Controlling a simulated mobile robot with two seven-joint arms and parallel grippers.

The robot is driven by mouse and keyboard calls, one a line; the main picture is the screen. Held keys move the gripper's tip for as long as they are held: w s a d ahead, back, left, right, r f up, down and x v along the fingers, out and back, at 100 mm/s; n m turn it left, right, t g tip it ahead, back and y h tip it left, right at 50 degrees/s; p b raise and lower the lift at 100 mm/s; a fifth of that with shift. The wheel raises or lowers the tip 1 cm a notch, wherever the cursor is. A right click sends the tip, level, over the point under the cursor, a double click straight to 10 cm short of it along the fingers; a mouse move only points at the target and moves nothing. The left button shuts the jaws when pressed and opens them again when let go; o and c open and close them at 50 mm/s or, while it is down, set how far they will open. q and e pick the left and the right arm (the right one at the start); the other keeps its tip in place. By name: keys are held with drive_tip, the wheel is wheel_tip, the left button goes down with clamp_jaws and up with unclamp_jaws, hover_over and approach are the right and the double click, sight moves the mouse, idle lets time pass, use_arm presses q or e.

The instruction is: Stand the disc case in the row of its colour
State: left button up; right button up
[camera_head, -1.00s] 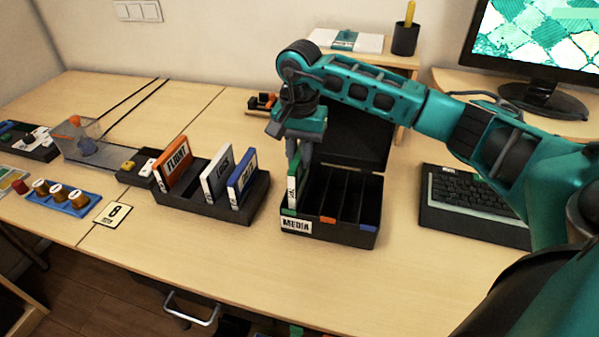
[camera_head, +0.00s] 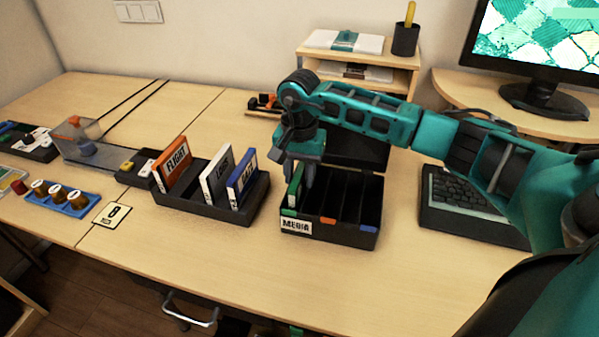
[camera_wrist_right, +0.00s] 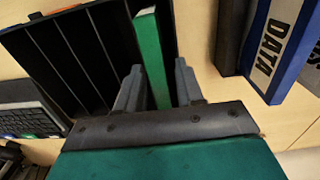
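The green disc case (camera_head: 296,186) stands upright in the leftmost slot of the black MEDIA box (camera_head: 345,237), behind the green tab (camera_head: 289,212). It also shows in the right wrist view (camera_wrist_right: 149,55). My right gripper (camera_head: 304,172) is just above the case, and its two fingers (camera_wrist_right: 157,82) are on either side of it. Narrow gaps show between fingers and case, so the gripper looks open. The orange tab (camera_head: 328,220) and blue tab (camera_head: 369,228) mark other rows, which look empty. My left gripper is out of view.
A black rack (camera_head: 206,207) to the left holds the FLIGHT (camera_head: 175,165), LOGS (camera_head: 216,172) and blue DATA (camera_head: 243,180) cases. A keyboard (camera_head: 465,193) lies to the right. The front of the table is clear.

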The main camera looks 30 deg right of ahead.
drive_tip(key=shift+o, duration=0.6)
drive_tip(key=shift+r, duration=0.1)
drive_tip(key=shift+r, duration=0.2)
wheel_tip(320, 180, up, 12)
drive_tip(key=shift+p, duration=0.35)
drive_tip(key=shift+s+f, duration=0.1)
drive_tip(key=shift+f, duration=0.05)
